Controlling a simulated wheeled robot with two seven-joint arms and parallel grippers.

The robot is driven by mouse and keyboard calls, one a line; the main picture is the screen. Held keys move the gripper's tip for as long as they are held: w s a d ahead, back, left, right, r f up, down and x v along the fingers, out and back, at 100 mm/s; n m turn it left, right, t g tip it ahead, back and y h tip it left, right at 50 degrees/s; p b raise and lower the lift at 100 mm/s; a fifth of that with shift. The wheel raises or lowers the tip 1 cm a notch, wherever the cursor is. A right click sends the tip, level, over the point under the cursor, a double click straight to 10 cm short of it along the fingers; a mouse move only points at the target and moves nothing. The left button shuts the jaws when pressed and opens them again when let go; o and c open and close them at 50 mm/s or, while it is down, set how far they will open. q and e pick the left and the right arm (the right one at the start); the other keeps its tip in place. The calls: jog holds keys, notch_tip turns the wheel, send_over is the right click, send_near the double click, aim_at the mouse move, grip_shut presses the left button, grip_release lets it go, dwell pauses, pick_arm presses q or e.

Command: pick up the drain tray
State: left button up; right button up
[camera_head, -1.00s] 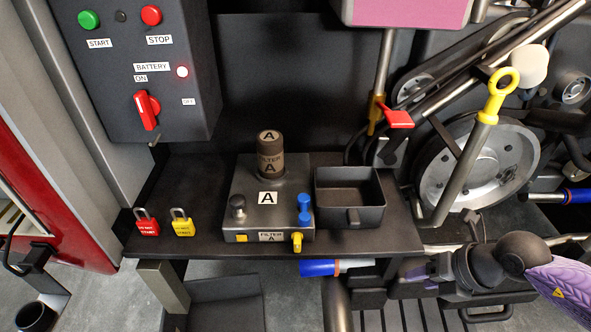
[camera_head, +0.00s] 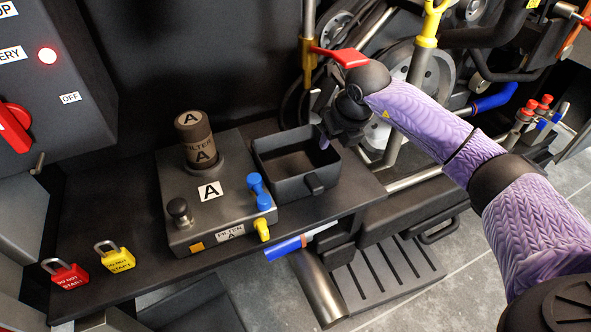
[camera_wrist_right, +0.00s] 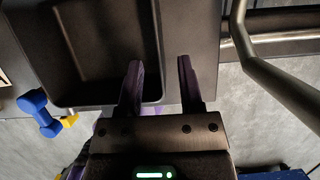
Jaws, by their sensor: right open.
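The drain tray (camera_head: 292,188) is a black, open, empty rectangular pan with a short handle on its front side. It sits on the dark bench to the right of the filter block. My right gripper (camera_head: 326,138) is over the tray's right side, pointing down. In the right wrist view the tray (camera_wrist_right: 95,55) fills the upper left. There the open right gripper (camera_wrist_right: 159,63) has one finger over the tray's inside and the other beyond its right wall. Whether the fingers reach below the rim is unclear. My left gripper is out of view.
The filter block (camera_head: 215,215) with filter A (camera_head: 197,140) and blue fittings stands left of the tray. A red lever (camera_head: 340,57) and the engine pulley (camera_head: 425,80) lie behind my right wrist. Red (camera_head: 66,275) and yellow (camera_head: 116,260) padlocks lie at the bench's left.

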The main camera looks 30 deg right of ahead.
aim_at(328, 149)
jog(key=b+x, duration=0.2)
jog(key=x, duration=0.3)
jog(key=shift+s, duration=0.1)
jog(key=shift+r, duration=0.15)
jog(key=c, duration=0.5)
grip_shut()
